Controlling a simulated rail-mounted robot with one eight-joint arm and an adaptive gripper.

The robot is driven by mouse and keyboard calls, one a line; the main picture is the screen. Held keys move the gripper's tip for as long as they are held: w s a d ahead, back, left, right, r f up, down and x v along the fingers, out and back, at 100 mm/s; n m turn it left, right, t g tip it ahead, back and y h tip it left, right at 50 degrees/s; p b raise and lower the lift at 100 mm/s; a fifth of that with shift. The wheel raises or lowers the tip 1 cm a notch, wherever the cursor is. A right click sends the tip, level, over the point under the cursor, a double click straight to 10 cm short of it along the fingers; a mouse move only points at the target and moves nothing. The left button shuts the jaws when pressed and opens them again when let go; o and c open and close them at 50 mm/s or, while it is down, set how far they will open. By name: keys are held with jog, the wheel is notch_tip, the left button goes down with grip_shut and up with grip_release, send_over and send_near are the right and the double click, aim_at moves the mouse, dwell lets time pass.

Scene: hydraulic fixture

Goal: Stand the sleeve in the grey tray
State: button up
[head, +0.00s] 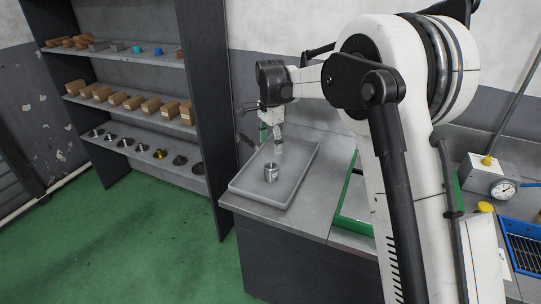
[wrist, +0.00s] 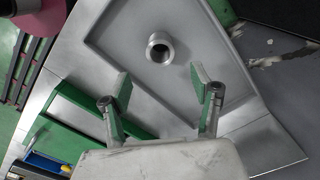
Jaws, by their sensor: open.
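The sleeve (head: 271,173) is a short, shiny metal ring. It stands upright on the floor of the grey tray (head: 258,199), with its open end up. In the wrist view the sleeve (wrist: 160,47) shows its bore and lies beyond my fingertips, apart from both. The tray's rim (wrist: 101,57) also shows there. My gripper (wrist: 160,81) is open, with its green-padded fingers wide apart and nothing between them. In the head view my gripper (head: 279,146) is above the tray, just behind and above the sleeve. Its fingertips are hard to make out there.
A green-edged frame (head: 347,196) is on the bench right of the tray. A pressure gauge unit (head: 488,178) and a blue crate (head: 522,245) are further right. Shelves (head: 127,100) with boxes and metal parts stand at the left. The tray floor around the sleeve is clear.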

jog(key=shift+r, duration=1.05)
jog(key=s+d+r+n+t, duration=0.2)
jog(key=s+d+r+n, duration=0.1)
jog(key=s+d+r, duration=0.5)
jog(key=s+d+r+n+t, duration=0.1)
jog(key=s+d+r+n, duration=0.1)
jog(key=s+d+r, duration=0.5)
jog(key=s+d+f+n+t, duration=0.1)
jog(key=s+d+f+n, duration=0.1)
jog(key=s, duration=0.6)
jog(key=s+d+f+n+t, duration=0.1)
jog(key=s+d+f+n, duration=0.1)
jog(key=s, duration=0.7)
jog(key=s+d+f+n+t, duration=0.2)
jog(key=s+d+f, duration=0.1)
jog(key=s, duration=0.5)
jog(key=shift+s+f, duration=0.3)
jog(key=shift+f, duration=0.4)
jog(key=shift+d, duration=0.1)
